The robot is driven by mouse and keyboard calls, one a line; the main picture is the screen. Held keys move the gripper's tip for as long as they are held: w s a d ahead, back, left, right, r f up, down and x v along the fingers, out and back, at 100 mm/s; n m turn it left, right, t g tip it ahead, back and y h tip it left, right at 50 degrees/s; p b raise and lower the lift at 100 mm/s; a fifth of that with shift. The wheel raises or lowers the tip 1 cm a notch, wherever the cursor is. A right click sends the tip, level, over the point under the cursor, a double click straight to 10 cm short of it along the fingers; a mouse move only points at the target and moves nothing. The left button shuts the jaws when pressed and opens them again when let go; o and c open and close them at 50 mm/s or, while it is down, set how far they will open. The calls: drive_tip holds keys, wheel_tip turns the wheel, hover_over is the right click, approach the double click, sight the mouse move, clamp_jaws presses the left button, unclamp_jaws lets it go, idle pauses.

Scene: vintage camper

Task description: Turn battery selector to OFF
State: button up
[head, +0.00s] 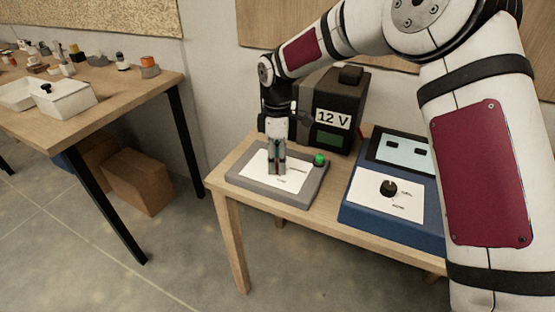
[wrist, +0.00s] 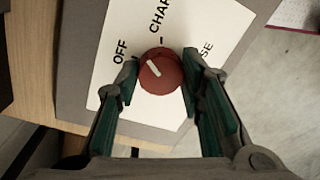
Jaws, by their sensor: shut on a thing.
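The battery selector is a round red knob (wrist: 161,76) with a white pointer line, on a white label plate (wrist: 214,22). In the wrist view the pointer aims up and left, between the OFF and CHARGE marks and nearer OFF. A third label at the right is partly hidden by a finger. My gripper (wrist: 160,64) has its green-padded fingers on either side of the knob, shut on it. In the head view my gripper (head: 276,172) points down onto the grey selector box (head: 233,176), and the knob is hidden behind the fingers.
A green button (head: 319,159) sits on the box's right corner. A dark 12 V unit (head: 340,100) stands behind. A blue device (head: 375,221) with a black knob (head: 388,188) is at the right. The wooden table's (head: 222,180) left edge is close to the box.

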drive_tip(key=n, duration=0.6)
drive_tip(key=shift+n, duration=0.3)
idle(0.4)
drive_tip(key=o, duration=1.2)
drive_tip(key=shift+c, duration=0.2)
drive_tip(key=shift+r, duration=0.1)
wheel_tip(320, 180, up, 12)
drive_tip(key=shift+w+a, duration=0.3)
drive_tip(key=shift+w, duration=0.05)
